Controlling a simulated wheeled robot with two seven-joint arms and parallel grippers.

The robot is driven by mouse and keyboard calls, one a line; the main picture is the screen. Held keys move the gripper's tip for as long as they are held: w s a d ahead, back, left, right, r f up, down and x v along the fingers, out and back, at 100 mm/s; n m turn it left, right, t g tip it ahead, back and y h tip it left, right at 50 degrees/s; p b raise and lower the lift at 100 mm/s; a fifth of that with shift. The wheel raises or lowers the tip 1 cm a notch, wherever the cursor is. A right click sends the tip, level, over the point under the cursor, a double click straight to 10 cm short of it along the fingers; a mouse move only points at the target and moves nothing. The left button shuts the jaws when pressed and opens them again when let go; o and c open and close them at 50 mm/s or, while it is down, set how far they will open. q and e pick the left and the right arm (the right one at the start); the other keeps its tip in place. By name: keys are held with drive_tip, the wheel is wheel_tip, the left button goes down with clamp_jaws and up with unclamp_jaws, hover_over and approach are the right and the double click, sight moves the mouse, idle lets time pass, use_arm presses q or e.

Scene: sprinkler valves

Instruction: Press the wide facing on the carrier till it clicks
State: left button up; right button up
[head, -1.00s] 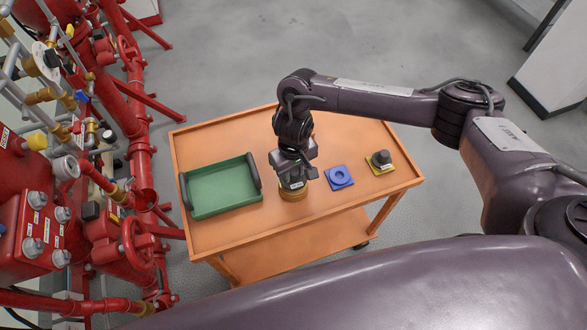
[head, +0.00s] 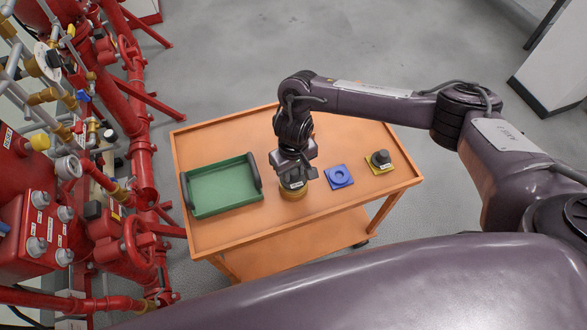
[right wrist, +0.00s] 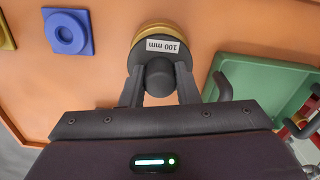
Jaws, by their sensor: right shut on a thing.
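The wide facing is a dark round disc (right wrist: 170,50) with a white "100 mm" label and a knob, seen in the right wrist view. It sits on or against a round brass-coloured carrier (head: 293,193) on the orange cart; the carrier's rim also shows in the right wrist view (right wrist: 161,29). Whether the facing is fully seated I cannot tell. My right gripper (right wrist: 159,82) points down at the carrier, its two fingers shut on the facing's knob. In the head view the right gripper (head: 293,176) hides much of the facing. My left gripper is not in view.
A green tray (head: 188,190) with dark handles lies left of the carrier on the cart (head: 225,140). A blue square piece with a ring (head: 339,176) and a yellow square with a dark knob (head: 380,161) lie to the right. Red pipework (head: 135,160) stands left of the cart.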

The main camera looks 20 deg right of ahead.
drive_tip(key=shift+f+b, duration=0.55)
drive_tip(key=shift+f, duration=0.55)
drive_tip(key=o, duration=1)
drive_tip(key=shift+o, duration=0.2)
wheel_tip(320, 180, up, 5)
drive_tip(key=p, duration=0.6)
drive_tip(key=shift+r, duration=0.2)
drive_tip(key=shift+r+p, duration=1.25)
drive_tip(key=shift+r, duration=0.1)
drive_tip(key=shift+f, duration=0.1)
